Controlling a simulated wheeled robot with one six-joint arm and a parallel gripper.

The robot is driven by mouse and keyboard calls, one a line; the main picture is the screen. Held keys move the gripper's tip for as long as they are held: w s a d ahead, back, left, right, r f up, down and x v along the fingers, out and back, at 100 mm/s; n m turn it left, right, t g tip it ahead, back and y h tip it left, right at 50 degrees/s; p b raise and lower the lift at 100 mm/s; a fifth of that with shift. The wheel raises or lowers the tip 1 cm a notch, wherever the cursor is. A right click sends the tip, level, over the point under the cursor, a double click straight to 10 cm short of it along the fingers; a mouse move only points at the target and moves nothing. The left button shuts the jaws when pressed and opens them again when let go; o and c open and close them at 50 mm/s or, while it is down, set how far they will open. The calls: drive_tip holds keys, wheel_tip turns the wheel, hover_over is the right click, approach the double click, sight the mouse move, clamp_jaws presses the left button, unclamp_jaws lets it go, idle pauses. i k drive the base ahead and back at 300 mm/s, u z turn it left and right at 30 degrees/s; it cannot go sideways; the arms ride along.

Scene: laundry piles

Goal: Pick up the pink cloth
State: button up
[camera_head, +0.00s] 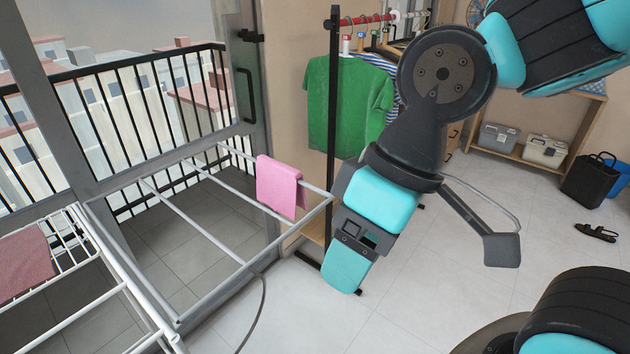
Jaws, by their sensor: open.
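A pink cloth (278,187) hangs folded over the end bar of a drying rack (196,172) near the balcony door. It is in full view in the head view. My gripper (349,262) is just right of and lower than the cloth in the picture, apart from it. It is open and points downward; its fingertips are hard to make out behind its teal housing. I see nothing held in it. A second, duller reddish-pink cloth (24,263) lies on the rack's white wire part at the left edge.
A green shirt (345,105) and other clothes hang on a rail with a black post (333,120) behind my arm. A low wooden shelf with boxes (545,151), a black basket (589,180) and sandals (597,233) are at right.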

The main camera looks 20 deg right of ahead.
sight(278, 187)
drive_tip(key=z, duration=1.4)
drive_tip(key=i, duration=1.6)
drive_tip(key=u, duration=2.9)
